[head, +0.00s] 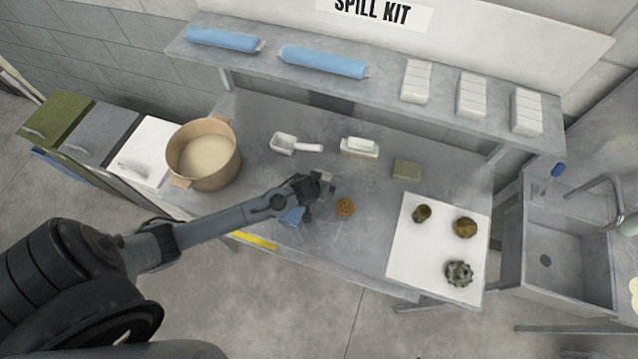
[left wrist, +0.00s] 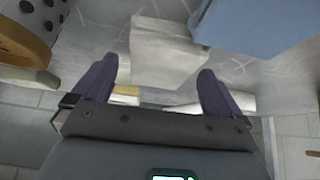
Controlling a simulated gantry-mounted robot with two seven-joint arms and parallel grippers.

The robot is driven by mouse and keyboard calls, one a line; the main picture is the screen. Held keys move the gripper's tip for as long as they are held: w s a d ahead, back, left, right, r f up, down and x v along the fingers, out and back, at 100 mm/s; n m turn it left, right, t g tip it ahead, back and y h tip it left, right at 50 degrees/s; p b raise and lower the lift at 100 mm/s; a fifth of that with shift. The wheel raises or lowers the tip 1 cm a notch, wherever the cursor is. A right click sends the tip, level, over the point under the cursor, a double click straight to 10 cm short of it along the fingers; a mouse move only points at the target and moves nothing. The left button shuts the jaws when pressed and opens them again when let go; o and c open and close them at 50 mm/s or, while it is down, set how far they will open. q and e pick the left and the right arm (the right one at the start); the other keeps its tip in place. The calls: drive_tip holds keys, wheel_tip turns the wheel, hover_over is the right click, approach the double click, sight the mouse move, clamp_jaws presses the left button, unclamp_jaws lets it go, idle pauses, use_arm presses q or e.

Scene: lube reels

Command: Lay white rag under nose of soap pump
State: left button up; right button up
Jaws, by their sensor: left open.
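My left gripper (head: 316,194) is over the middle of the table. In the left wrist view its two fingers (left wrist: 156,90) stand wide apart and hold nothing. A pale, whitish folded piece (left wrist: 170,48), which looks like the white rag, lies just beyond and between the fingertips. In the head view the gripper largely hides that spot, so I cannot place the rag clearly there. A pale rounded thing (head: 630,228), cut off at the right edge beside the sink, may be the soap pump; its nose cannot be made out. My right gripper is not in view.
A blue piece (head: 292,215) and a brown round thing (head: 345,206) flank the gripper. A white mat (head: 408,262) holds several small parts. The sink (head: 560,285) is right.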

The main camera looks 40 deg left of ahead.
use_arm(q)
drive_tip(key=shift+w+a+f, duration=0.1)
drive_tip(key=shift+w+f, duration=0.2)
drive_tip(key=shift+f, duration=0.25)
drive_tip(key=shift+c, duration=0.3)
drive_tip(key=c, duration=1.1)
drive_tip(key=shift+r, duration=0.1)
